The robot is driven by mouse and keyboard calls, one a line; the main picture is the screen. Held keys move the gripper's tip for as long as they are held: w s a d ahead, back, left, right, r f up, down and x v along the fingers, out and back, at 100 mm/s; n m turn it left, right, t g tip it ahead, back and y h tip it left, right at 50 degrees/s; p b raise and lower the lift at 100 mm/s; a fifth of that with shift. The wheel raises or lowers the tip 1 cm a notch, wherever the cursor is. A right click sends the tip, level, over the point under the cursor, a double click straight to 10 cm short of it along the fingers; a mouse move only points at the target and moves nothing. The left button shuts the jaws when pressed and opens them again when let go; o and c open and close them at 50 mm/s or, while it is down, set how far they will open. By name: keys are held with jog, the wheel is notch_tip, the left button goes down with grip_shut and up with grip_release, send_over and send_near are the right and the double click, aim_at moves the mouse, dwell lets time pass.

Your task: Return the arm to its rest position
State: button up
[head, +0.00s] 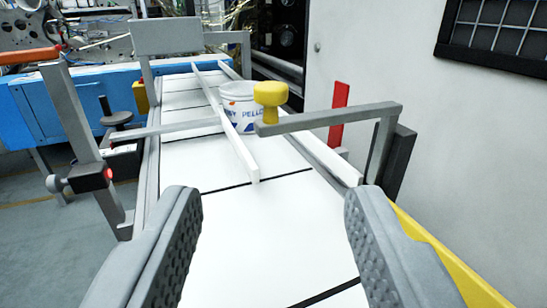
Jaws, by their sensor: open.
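My gripper (272,245) is open and empty. Its two grey textured fingers show at the bottom left and bottom right of the head view, wide apart. Between and beyond them lies the white surface of the label magazine (215,165), crossed by dark seams. Nothing is between the fingers. The rest of my arm is not visible, so its full pose cannot be told.
A white bucket (238,112) with printed lettering stands beyond a white rail (228,130). A grey upright post (80,130) stands left. A pale wall (400,75) closes the right side.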

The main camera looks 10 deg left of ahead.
jog(key=s+a+r+m+t+h, duration=0.1)
jog(key=s+a+r+h, duration=0.1)
jog(key=s+r, duration=0.6)
jog(key=s+a+r+m+h, duration=0.15)
jog(key=s+r, duration=0.25)
jog(key=s, duration=0.9)
jog(key=s+a+f, duration=0.1)
jog(key=s+a, duration=0.1)
jog(key=s, duration=0.9)
jog(key=s+a+f+g, duration=0.1)
jog(key=s+a, duration=0.1)
jog(key=s, duration=0.9)
jog(key=shift+s+h, duration=0.25)
jog(key=shift+h, duration=0.2)
